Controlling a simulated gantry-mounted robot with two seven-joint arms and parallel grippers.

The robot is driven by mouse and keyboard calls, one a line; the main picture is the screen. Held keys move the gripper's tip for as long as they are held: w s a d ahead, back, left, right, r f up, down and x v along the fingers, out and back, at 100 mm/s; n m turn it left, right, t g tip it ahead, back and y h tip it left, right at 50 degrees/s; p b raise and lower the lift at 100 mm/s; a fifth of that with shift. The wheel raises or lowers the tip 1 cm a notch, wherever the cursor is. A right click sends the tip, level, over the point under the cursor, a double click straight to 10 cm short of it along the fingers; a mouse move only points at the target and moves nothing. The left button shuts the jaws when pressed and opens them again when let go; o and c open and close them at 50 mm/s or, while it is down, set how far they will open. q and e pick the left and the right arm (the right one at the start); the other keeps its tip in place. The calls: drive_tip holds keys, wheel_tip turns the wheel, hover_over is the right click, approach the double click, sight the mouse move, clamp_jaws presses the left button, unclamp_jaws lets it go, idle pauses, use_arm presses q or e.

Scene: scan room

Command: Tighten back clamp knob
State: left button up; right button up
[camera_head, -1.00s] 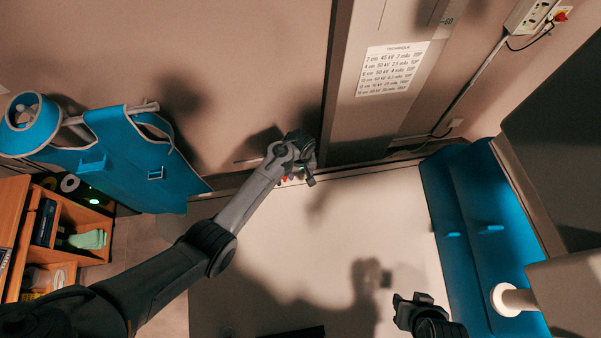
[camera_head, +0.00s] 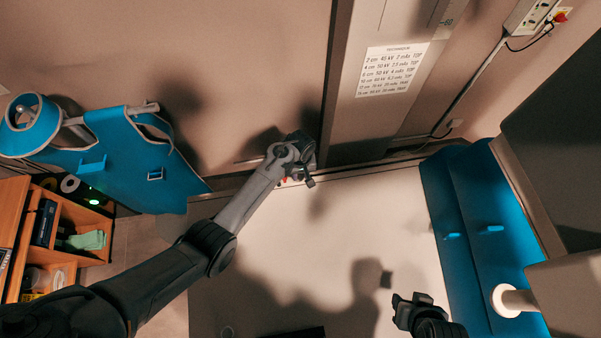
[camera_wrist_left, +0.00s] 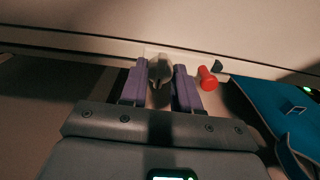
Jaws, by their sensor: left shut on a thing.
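My left gripper (camera_head: 301,160) is at the table's far edge, close to the wall column. In the head view the arm hides most of the clamp. My right gripper (camera_head: 412,302) is over the table's lower right, away from the clamp; its jaw gap is not clear.
The pale table (camera_head: 340,230) is mostly clear. A grey column (camera_head: 395,45) with a technique chart (camera_head: 390,69) stands behind it. A wooden shelf unit (camera_head: 12,215) is at lower left.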

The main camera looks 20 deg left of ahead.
use_arm(q)
drive_tip(key=m+p, duration=0.2)
drive_tip(key=m, duration=0.1)
drive_tip(key=shift+r+m, duration=0.15)
drive_tip(key=shift+m, duration=0.25)
drive_tip(key=m+p, duration=0.1)
drive_tip(key=m, duration=0.3)
drive_tip(key=shift+m, duration=0.3)
drive_tip(key=m, duration=0.4)
drive_tip(key=shift+m+p, duration=0.3)
drive_tip(key=shift+p, duration=0.05)
drive_tip(key=m, duration=0.4)
drive_tip(key=shift+m, duration=0.3)
drive_tip(key=o, duration=1.1)
drive_tip(key=shift+c, duration=0.2)
